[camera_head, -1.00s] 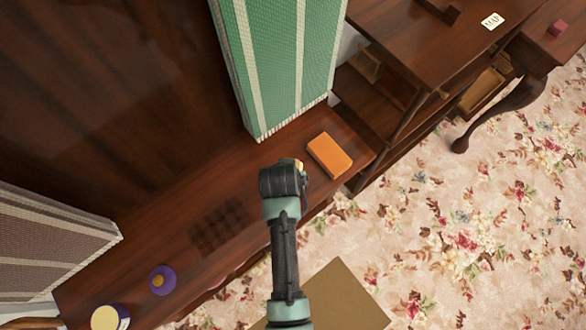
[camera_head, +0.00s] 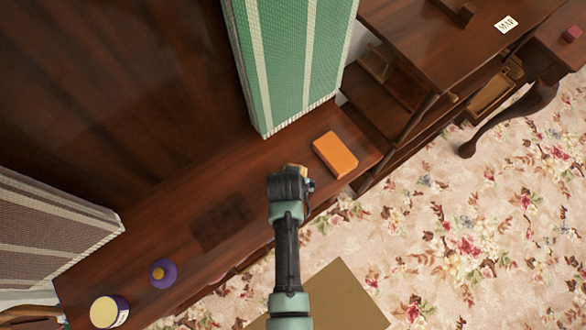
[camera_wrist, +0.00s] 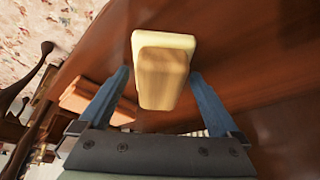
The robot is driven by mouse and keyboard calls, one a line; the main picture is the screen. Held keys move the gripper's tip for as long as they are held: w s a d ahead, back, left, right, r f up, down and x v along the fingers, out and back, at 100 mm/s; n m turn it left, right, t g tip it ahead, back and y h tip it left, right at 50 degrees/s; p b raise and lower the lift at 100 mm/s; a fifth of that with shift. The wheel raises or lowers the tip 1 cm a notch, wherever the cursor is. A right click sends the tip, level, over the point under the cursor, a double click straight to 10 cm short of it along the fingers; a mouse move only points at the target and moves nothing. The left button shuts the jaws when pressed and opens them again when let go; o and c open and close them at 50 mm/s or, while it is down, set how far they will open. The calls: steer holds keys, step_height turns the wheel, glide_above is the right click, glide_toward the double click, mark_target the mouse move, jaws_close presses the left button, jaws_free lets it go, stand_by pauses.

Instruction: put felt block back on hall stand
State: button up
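The felt block (camera_wrist: 165,75), with a pale cream layer and a light wood part, is between the fingers of my gripper (camera_wrist: 160,72) in the wrist view. A dark wood shelved unit (camera_head: 415,50) stands at upper right. I cannot tell which furniture is the hall stand.
An orange block (camera_head: 335,155) lies right of my gripper, near a tall green striped object (camera_head: 285,65). A brown striped object (camera_head: 50,235), a purple round item (camera_head: 163,273) and a pale-topped jar (camera_head: 108,311) are at left. Floral carpet (camera_head: 450,230) lies clear at right.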

steer(key=shift+r, duration=0.1)
steer(key=p+v, duration=0.1)
steer(key=v, duration=1.1)
steer(key=shift+p, duration=0.35)
